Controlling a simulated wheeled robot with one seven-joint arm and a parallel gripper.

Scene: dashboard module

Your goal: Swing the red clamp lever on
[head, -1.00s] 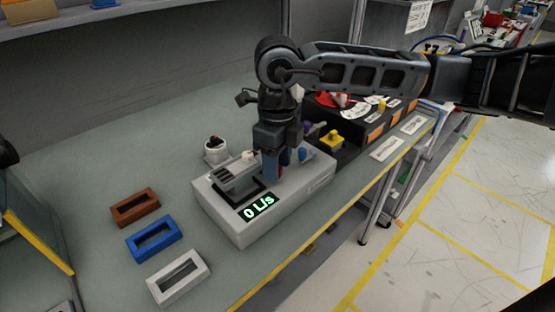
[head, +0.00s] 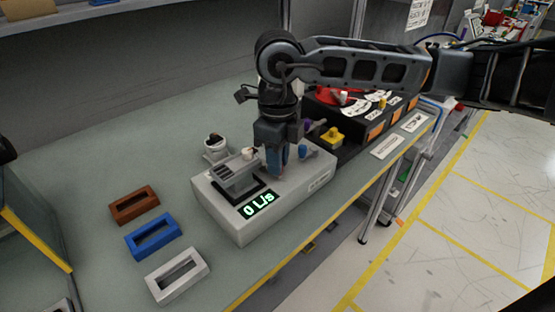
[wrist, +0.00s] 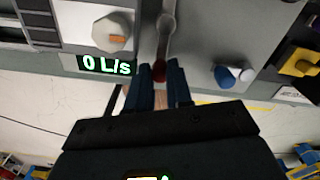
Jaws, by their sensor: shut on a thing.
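In the head view my gripper (head: 275,170) points down onto the grey module (head: 222,213) and hides the lever. The module's display (head: 257,204) reads 0 L/s, and it also shows in the wrist view (wrist: 106,66).
A white knob with an orange mark (wrist: 113,32) is left of the lever, and a blue and white knob (wrist: 232,76) is right. A yellow part (head: 332,136) stands behind the module. Brown (head: 134,205), blue (head: 153,237) and white (head: 178,275) frames lie at left.

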